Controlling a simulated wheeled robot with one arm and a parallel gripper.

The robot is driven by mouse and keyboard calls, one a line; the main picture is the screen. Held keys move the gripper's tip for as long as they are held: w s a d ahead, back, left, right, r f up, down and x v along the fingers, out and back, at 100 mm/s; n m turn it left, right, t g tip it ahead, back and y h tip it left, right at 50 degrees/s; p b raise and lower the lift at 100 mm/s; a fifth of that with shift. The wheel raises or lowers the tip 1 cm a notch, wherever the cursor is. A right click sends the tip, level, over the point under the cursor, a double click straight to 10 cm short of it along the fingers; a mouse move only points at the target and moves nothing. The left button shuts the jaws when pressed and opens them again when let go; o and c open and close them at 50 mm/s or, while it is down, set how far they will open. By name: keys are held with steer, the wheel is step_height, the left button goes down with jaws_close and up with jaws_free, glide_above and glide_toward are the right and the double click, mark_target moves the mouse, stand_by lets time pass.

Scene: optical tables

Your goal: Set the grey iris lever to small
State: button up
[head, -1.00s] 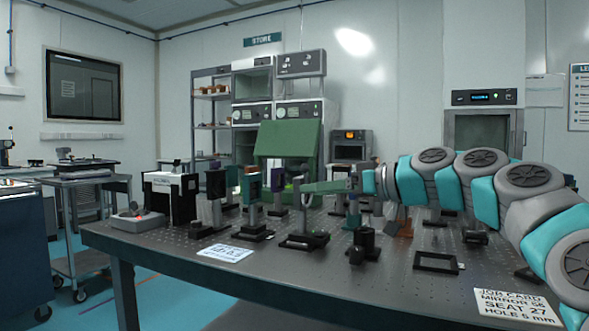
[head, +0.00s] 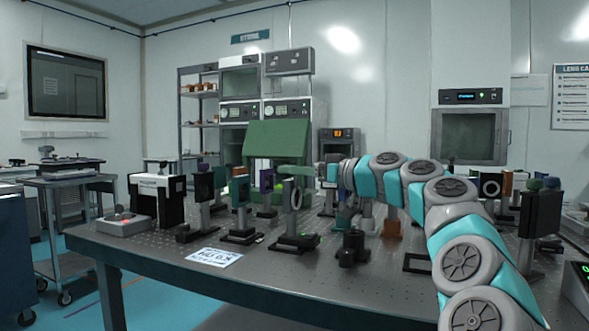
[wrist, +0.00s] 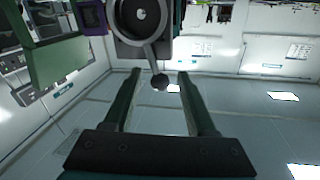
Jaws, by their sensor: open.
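The iris is a grey ring on a post (head: 297,196) near the table's front middle. In the wrist view the ring (wrist: 121,22) fills the top middle. Its short grey lever (wrist: 154,60) runs down the picture from the ring and ends in a dark round knob (wrist: 159,82). My gripper (wrist: 159,76) is open, with one finger on each side of the knob and a visible gap on both sides. In the head view my gripper (head: 293,174) is at the top of the ring; the lever is too small to tell there.
A green panel (head: 278,143) is behind. A white card (head: 216,257) lies near the front edge.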

steer(key=shift+w+a, duration=0.15)
steer(key=shift+a, duration=0.1)
steer(key=shift+c, duration=0.3)
jaws_close()
stand_by(1.0)
